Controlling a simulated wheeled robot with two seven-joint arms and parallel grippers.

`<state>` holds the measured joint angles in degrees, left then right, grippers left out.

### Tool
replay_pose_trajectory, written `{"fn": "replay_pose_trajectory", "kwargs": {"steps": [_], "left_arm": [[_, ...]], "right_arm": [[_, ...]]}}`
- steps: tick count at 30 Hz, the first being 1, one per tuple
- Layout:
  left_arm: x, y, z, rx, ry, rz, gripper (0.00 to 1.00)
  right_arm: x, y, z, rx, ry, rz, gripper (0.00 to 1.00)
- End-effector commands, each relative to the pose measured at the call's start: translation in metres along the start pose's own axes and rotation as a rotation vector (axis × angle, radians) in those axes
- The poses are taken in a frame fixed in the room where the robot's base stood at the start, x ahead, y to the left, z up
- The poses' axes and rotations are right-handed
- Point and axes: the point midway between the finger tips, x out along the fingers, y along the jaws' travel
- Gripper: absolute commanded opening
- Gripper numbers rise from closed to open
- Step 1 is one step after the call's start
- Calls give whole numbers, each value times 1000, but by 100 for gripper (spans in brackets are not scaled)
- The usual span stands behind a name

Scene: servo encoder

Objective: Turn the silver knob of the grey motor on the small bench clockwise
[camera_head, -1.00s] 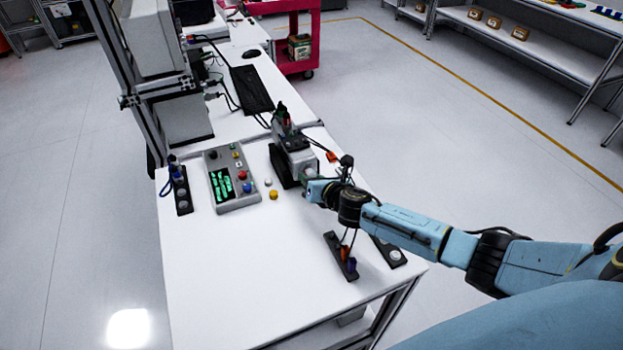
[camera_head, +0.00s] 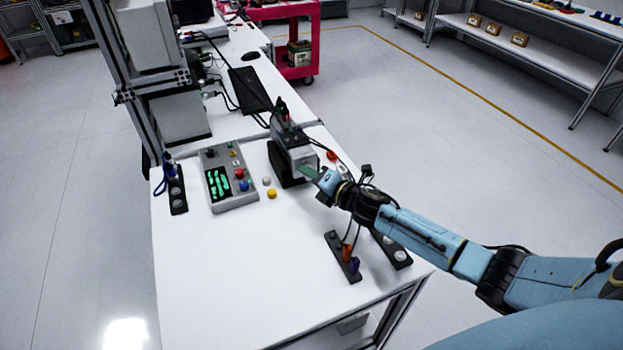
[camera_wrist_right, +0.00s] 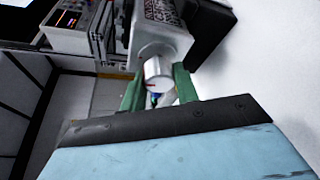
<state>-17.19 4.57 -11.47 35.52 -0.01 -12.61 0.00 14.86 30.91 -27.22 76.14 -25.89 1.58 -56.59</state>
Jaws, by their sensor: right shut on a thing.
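The grey motor (camera_head: 297,157) stands in a black mount on the small bench (camera_head: 230,270), its front towards my right arm. Its silver knob (camera_wrist_right: 157,73) shows in the right wrist view as a short round cylinder with a small red mark. My right gripper (camera_head: 312,172) reaches the front of the motor from the right. In the right wrist view its green fingers (camera_wrist_right: 158,85) lie on either side of the knob and are shut on it. In the head view the fingers hide most of the knob. My left gripper is not in view.
A grey control box (camera_head: 228,178) with a green display stands left of the motor. Loose buttons (camera_head: 270,193) lie between them. Dark strips with connectors (camera_head: 343,256) lie near the right edge. The front left of the bench top is clear.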

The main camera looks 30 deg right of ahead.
Motion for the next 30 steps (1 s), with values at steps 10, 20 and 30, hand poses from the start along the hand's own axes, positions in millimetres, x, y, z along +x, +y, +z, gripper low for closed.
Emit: {"fn": "replay_pose_trajectory", "kwargs": {"steps": [10,20,30], "left_arm": [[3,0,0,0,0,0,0],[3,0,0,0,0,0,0],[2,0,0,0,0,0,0]], "right_arm": [[0,0,0,31,0,12,8],[0,0,0,30,0,11,42],[0,0,0,29,0,12,52]]}}
